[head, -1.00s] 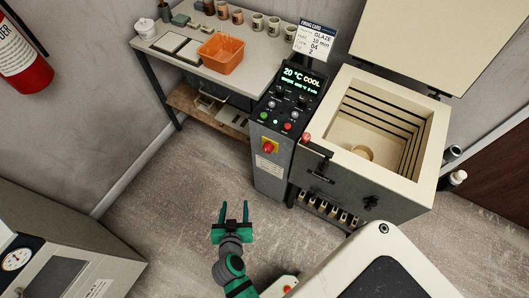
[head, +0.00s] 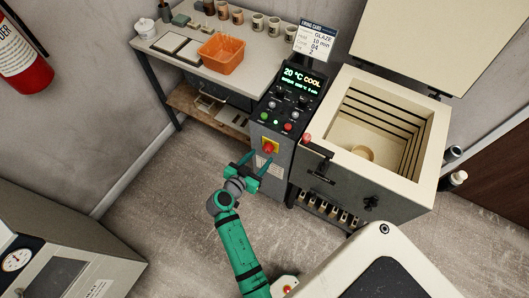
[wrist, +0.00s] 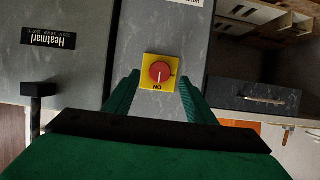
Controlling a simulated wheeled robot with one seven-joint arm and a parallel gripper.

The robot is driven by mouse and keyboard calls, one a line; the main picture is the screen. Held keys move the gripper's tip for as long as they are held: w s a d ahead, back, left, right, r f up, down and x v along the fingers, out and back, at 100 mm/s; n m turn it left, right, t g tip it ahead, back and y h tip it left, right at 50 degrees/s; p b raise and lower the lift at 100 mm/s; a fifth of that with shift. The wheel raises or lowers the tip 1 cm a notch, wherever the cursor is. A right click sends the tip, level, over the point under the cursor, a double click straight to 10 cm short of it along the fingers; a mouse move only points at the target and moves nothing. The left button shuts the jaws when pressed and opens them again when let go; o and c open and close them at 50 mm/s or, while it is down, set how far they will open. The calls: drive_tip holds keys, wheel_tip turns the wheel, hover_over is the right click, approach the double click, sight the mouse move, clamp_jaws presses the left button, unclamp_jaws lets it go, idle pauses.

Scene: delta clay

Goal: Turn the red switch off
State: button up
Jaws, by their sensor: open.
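The red switch (head: 268,148) is a round red knob on a yellow square plate, low on the front of the dark control column (head: 290,95). In the wrist view the red switch (wrist: 160,72) lies straight ahead, between and beyond my two fingers. A label on its plate seems to read "ON", upside down in that view. My gripper (head: 257,160) is open and empty, just in front of and slightly below the switch. The fingers look apart from the knob; the exact gap is hard to tell.
The open kiln (head: 425,190) stands right of the column, with a red-knobbed lever (head: 307,138) near its front corner. A bench (head: 190,62) with an orange basket (head: 222,54) and several pots is behind on the left. The floor (head: 160,205) left of my arm is clear.

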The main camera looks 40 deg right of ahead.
sight(266, 151)
drive_tip(key=shift+x, duration=2.4)
drive_tip(key=c, duration=1)
